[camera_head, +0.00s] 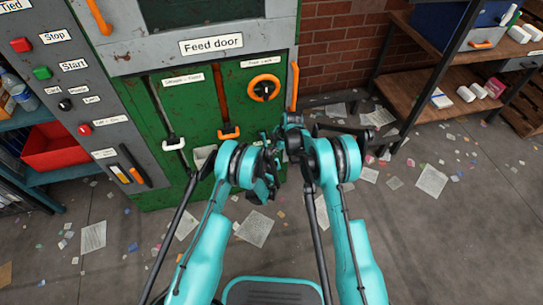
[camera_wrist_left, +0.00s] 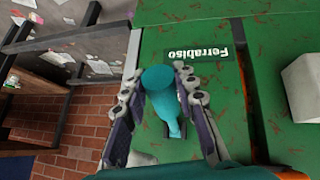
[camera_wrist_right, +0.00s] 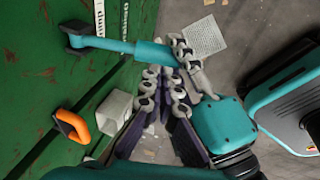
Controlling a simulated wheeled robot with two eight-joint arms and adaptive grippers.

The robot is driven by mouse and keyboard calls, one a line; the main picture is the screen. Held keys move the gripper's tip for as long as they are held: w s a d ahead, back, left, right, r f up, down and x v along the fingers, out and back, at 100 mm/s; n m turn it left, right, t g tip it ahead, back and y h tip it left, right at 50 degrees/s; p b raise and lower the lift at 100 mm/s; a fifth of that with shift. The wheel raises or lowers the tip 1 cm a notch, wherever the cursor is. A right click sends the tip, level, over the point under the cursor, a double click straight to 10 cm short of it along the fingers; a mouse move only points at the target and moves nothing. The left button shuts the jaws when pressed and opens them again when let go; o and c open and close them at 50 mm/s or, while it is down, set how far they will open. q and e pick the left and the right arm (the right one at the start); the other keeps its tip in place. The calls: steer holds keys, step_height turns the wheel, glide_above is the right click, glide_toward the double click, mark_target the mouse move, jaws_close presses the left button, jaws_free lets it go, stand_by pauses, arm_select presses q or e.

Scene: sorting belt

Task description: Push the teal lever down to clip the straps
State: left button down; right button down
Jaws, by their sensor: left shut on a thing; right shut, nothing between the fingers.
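The teal lever (camera_wrist_right: 130,46) shows in the right wrist view as a bar standing out from the green machine panel, with a dark bracket at its panel end. Its round end also shows in the left wrist view (camera_wrist_left: 158,78). My left gripper (camera_wrist_left: 160,88) is shut on this outer end, one finger on each side. My right gripper (camera_wrist_right: 164,88) is shut and empty, apart from the lever and just below it in its own wrist view. In the head view my two wrists crowd together before the panel and hide most of the lever.
The green machine front (camera_head: 205,110) carries an orange dial (camera_head: 263,88) and several handles. A red bin (camera_head: 50,147) stands at the left. A wooden shelf (camera_head: 460,88) stands at the right. Paper scraps litter the floor, which is otherwise open.

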steer(key=shift+x, duration=2.35)
arm_select(q)
steer(key=shift+d+r, duration=0.1)
steer(key=shift+r, duration=0.05)
arm_select(e)
steer(key=shift+x, duration=0.9)
arm_select(q)
steer(key=c, duration=1.2)
jaws_free()
steer(key=shift+w, duration=0.1)
arm_select(e)
steer(key=shift+s+d+f, duration=0.1)
steer(key=shift+s, duration=0.15)
